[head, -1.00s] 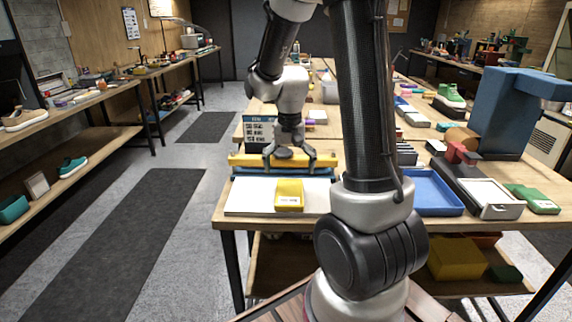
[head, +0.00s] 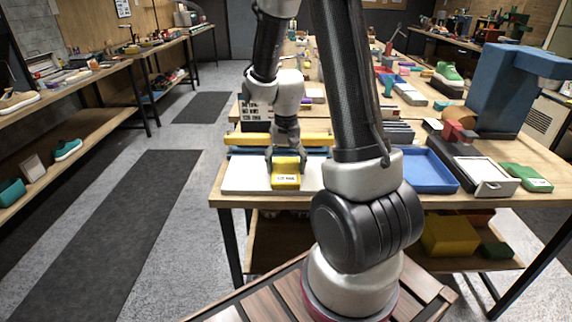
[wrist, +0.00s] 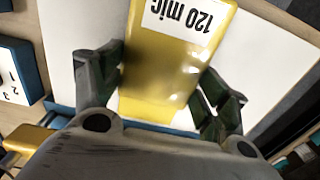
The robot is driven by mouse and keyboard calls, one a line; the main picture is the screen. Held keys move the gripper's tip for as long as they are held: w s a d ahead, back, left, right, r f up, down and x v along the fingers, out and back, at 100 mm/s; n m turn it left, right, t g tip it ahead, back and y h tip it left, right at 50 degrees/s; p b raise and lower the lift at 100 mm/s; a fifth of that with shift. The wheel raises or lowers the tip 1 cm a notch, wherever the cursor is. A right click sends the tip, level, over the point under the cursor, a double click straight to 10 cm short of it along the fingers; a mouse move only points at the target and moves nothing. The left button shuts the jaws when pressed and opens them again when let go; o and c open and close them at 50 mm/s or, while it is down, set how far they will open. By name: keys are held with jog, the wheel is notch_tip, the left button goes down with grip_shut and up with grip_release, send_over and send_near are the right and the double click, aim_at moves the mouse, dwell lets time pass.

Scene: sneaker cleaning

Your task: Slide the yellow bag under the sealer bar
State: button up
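The yellow bag (head: 286,181), a flat block with a white label, lies on the white plate (head: 240,181) in front of the sealer. The sealer's long yellow bar (head: 250,139) runs across behind it, above a blue base. My gripper (head: 286,165) is down at the bag, with one finger along each side. In the wrist view the bag (wrist: 165,70) fills the space between the fingers, with no clear gap at either side, and its label reads "120 mic". The gripper looks shut on the bag. The bag's far end is partly hidden by my gripper in the head view.
A blue tray (head: 429,171) and a grey-white tray (head: 484,180) stand to the right on the table. A labelled board (head: 256,117) stands behind the sealer. The white plate is bare to the left of the bag.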

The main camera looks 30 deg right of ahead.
jog(key=shift+c, duration=0.9)
jog(key=shift+w, duration=0.15)
jog(key=shift+w+d, duration=0.75)
jog(key=shift+w, duration=0.3)
jog(key=shift+w+d, duration=0.75)
jog(key=shift+w, duration=0.3)
jog(key=o, duration=1.1)
